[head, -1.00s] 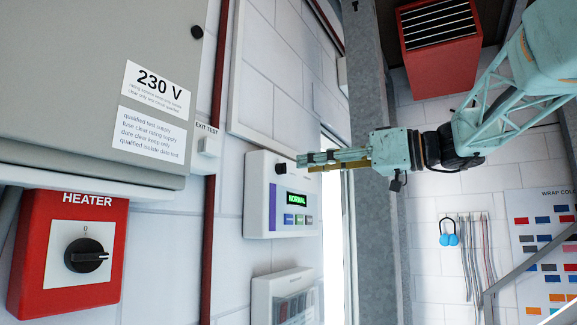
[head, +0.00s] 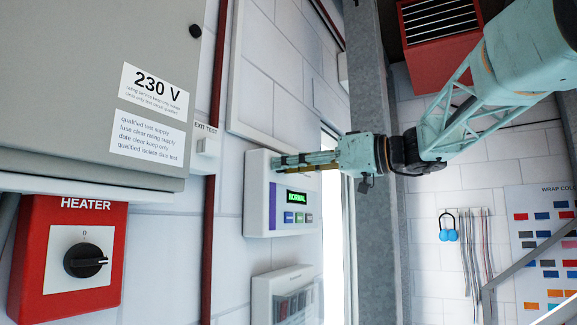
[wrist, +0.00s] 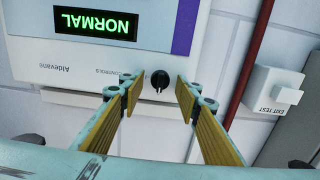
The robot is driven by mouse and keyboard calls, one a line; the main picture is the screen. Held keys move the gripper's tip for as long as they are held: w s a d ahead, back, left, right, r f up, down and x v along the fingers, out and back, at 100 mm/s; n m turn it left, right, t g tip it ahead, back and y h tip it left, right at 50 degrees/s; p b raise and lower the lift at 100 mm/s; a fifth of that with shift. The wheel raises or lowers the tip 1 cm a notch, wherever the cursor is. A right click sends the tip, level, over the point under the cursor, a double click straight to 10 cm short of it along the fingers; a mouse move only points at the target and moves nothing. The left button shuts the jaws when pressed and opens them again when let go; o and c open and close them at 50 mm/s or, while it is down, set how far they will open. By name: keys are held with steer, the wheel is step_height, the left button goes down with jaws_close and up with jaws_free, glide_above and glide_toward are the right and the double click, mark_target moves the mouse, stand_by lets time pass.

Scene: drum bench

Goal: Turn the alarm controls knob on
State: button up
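The alarm panel (head: 257,215) is a white wall box with a green NORMAL display (head: 296,196) and a purple strip. It shows upside down in the wrist view (wrist: 30,75). Its small black knob (wrist: 160,80) shows there, with its pointer towards the bottom of the picture. My gripper (wrist: 157,95) is open, its yellow-padded fingers on either side of the knob with gaps to both. In the head view my gripper (head: 277,161) reaches the panel's upper part from the right and hides the knob.
A red HEATER box (head: 31,270) with a black rotary switch (head: 85,262) is at lower left, below a grey cabinet (head: 60,110). An EXIT TEST box (head: 208,147) is left of the panel. Another white box (head: 262,290) is below. A grey post (head: 372,240) stands right.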

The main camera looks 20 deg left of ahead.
steer(key=shift+c, duration=0.2)
steer(key=c, duration=0.8)
steer(key=shift+f+m+b, duration=0.1)
steer(key=shift+m+b, duration=0.4)
steer(key=shift+w+m+b, duration=0.15)
steer(key=shift+m+b, duration=0.3)
steer(key=shift+m, duration=7.85)
